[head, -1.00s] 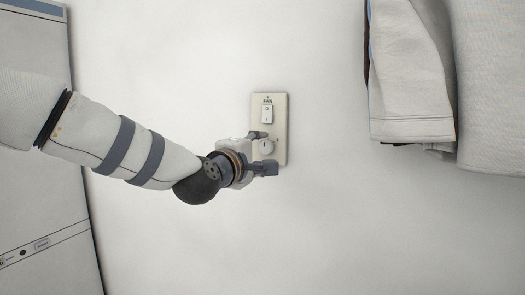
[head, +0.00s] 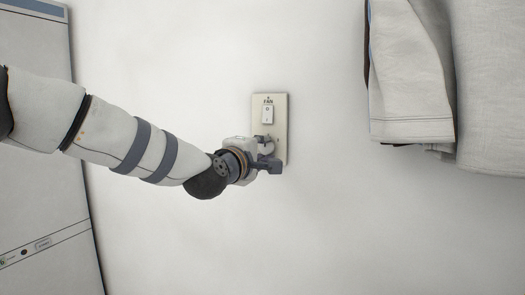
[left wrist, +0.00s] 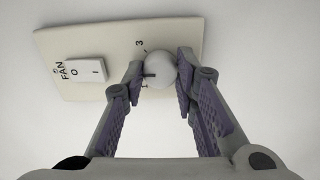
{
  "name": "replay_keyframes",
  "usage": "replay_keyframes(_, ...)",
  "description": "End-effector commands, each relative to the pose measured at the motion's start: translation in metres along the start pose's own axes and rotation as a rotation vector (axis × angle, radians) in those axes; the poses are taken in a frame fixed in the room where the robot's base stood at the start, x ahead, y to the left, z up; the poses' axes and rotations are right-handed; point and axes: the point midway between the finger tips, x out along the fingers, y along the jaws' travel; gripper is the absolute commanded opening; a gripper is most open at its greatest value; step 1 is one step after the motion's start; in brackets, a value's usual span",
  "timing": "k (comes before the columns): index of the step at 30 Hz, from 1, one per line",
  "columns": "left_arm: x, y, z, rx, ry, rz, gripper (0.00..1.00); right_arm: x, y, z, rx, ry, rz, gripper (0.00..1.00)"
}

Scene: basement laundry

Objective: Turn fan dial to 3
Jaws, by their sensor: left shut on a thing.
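The round white fan dial (left wrist: 162,70) is on a cream wall plate (left wrist: 110,35) marked FAN. In the left wrist view, a "3" and a smaller mark that looks like a "1" are printed beside it. A dark line on the dial's left side lies between these marks, closer to the lower one. My left gripper (left wrist: 160,76) is shut on the dial, with one finger on each side. In the head view, the left gripper (head: 268,152) is at the lower part of the plate and partly hides the dial. My right gripper is not in view.
A white rocker switch (head: 267,114) sits above the dial on the plate. Pale cloth (head: 411,80) hangs at the upper right. A white appliance (head: 40,190) stands at the left. The wall around the plate is bare.

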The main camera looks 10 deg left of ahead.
Motion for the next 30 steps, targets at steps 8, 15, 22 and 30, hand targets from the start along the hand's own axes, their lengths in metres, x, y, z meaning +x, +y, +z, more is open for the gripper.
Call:
replay_keyframes(8,0.0000,0.0000,0.0002,0.183,0.000,0.000,0.00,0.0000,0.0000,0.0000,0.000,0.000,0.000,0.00)
replay_keyframes(15,0.0000,-0.0001,0.0000,0.403,0.000,0.000,0.00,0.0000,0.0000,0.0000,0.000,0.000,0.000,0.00)
replay_keyframes(22,-0.0001,-0.0001,0.0001,0.593,0.000,0.000,0.00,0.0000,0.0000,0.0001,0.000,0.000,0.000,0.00)
replay_keyframes(30,0.0000,-0.0003,0.0000,0.752,0.000,-0.001,0.00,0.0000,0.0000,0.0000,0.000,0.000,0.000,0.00)
